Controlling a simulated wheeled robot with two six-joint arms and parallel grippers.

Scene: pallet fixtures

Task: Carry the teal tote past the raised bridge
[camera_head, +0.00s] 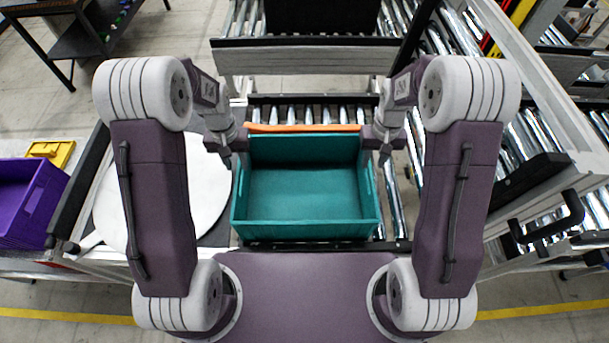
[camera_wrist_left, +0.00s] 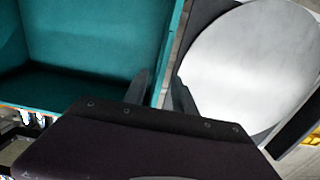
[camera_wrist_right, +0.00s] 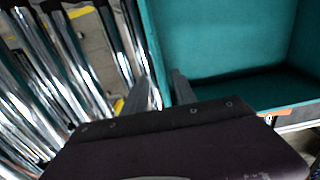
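The teal tote (camera_head: 305,225) sits upright on the conveyor in front of my body, and its visible inside is empty. The raised bridge is an orange bar (camera_head: 300,128) across the rollers just beyond the tote's far rim. My left gripper (camera_head: 234,150) is at the tote's far left corner. In the left wrist view its fingers (camera_wrist_left: 160,92) stand apart, one on each side of the tote wall (camera_wrist_left: 166,55). My right gripper (camera_head: 376,148) is at the far right corner. In the right wrist view its fingers (camera_wrist_right: 162,92) also straddle the wall. Contact with the walls is unclear.
Rollers (camera_head: 310,112) continue beyond the bridge to a grey cross beam (camera_head: 305,58). A round white disc (camera_head: 165,190) lies left of the tote. A purple crate (camera_head: 28,200) stands at far left. Metal rails and more rollers (camera_head: 530,130) fill the right side.

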